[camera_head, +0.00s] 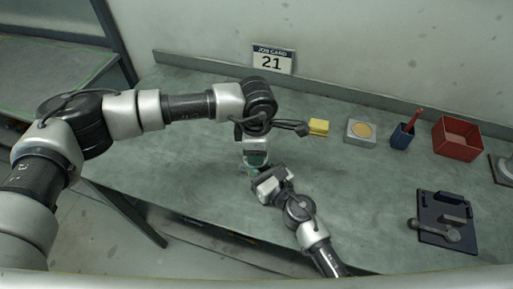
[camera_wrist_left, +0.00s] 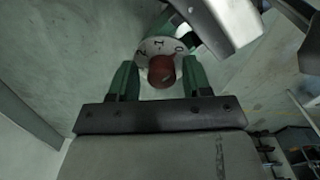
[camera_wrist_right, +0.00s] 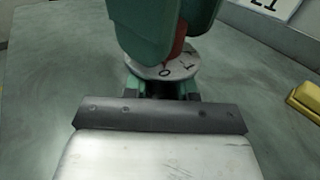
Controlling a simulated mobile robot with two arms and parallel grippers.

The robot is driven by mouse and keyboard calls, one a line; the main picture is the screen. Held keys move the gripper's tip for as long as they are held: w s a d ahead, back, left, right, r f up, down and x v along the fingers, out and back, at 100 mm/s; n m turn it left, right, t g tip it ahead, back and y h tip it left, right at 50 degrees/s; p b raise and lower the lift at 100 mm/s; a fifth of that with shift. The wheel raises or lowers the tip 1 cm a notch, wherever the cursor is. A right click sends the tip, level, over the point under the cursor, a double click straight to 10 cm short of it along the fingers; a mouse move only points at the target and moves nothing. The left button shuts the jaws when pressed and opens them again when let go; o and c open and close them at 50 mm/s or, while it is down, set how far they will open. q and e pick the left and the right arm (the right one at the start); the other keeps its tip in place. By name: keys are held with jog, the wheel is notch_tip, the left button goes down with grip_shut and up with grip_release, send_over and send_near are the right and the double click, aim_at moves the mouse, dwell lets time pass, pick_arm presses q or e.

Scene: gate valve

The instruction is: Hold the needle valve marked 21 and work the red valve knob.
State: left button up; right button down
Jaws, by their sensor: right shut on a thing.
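The needle valve has a round pale dial (camera_wrist_left: 163,46) with dark marks and a red knob (camera_wrist_left: 162,72) in its middle. The dial also shows in the right wrist view (camera_wrist_right: 165,66), with a sliver of the knob (camera_wrist_right: 177,45). My left gripper (camera_wrist_left: 157,80) points down from above, its green fingers open on either side of the knob with gaps. My right gripper (camera_wrist_right: 162,88) is shut on the valve just below the dial. In the head view, my left gripper (camera_head: 256,158) and right gripper (camera_head: 258,180) meet and hide most of the valve. Its number is not readable.
A job card reading 21 (camera_head: 272,60) stands at the back wall. Rightward are a yellow block (camera_head: 318,127), a grey box with a tan disc (camera_head: 361,132), a blue cup (camera_head: 402,137), a red bin (camera_head: 457,138) and a dark plate with a lever (camera_head: 444,220). The bench between is clear.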

pick_arm(q)
jog(key=shift+o, duration=0.4)
jog(key=shift+s, duration=0.1)
notch_tip(320, 180, up, 12)
dwell(0.3)
pick_arm(e)
jog(key=c, duration=0.8)
grip_release()
